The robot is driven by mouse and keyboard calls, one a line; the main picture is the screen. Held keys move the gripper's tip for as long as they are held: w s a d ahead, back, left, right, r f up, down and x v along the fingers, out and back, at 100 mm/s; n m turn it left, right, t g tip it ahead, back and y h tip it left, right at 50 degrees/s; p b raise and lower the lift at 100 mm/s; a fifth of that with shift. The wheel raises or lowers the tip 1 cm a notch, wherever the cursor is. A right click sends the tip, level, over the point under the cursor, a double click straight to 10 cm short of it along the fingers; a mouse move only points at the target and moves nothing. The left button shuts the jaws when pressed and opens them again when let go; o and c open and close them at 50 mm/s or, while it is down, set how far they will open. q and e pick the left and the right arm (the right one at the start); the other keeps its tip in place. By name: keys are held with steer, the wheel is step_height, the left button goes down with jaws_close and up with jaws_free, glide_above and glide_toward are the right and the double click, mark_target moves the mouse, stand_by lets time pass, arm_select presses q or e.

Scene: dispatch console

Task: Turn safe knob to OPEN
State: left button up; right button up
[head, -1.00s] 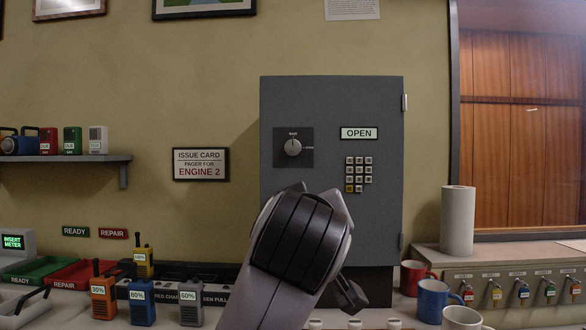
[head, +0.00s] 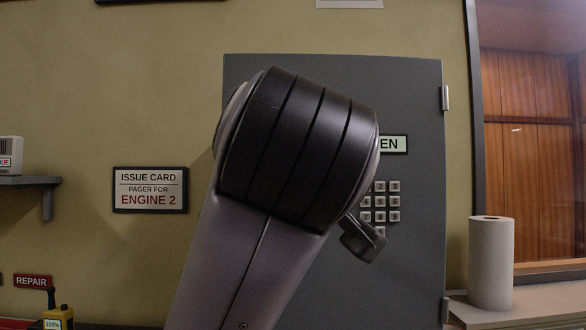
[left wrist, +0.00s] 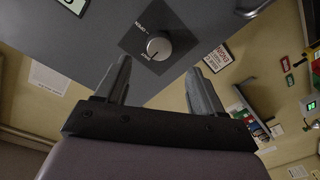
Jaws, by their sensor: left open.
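The grey safe (head: 415,260) stands against the wall. Its round silver knob (left wrist: 158,46) on a dark square plate shows in the left wrist view. In the head view my arm hides the knob and part of the display sign (head: 392,144), whose visible letters are "EN". My left gripper (left wrist: 158,65) is open and empty. Its two fingers point toward the safe face, with the knob just beyond and between the tips, apparently not touched. My right gripper is not in view.
The keypad (head: 380,204) is partly hidden behind my arm. An "ISSUE CARD, PAGER FOR ENGINE 2" sign (head: 150,190) hangs left of the safe. A paper towel roll (head: 491,262) stands right of it. A shelf (head: 30,182) is at the far left.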

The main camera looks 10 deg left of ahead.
arm_select(q)
steer(key=p+x, duration=0.1)
steer(key=x, duration=0.6)
steer(key=shift+w+a+p, duration=0.15)
steer(key=shift+w+p, duration=0.1)
steer(key=shift+p, duration=0.15)
steer(key=c, duration=1.1)
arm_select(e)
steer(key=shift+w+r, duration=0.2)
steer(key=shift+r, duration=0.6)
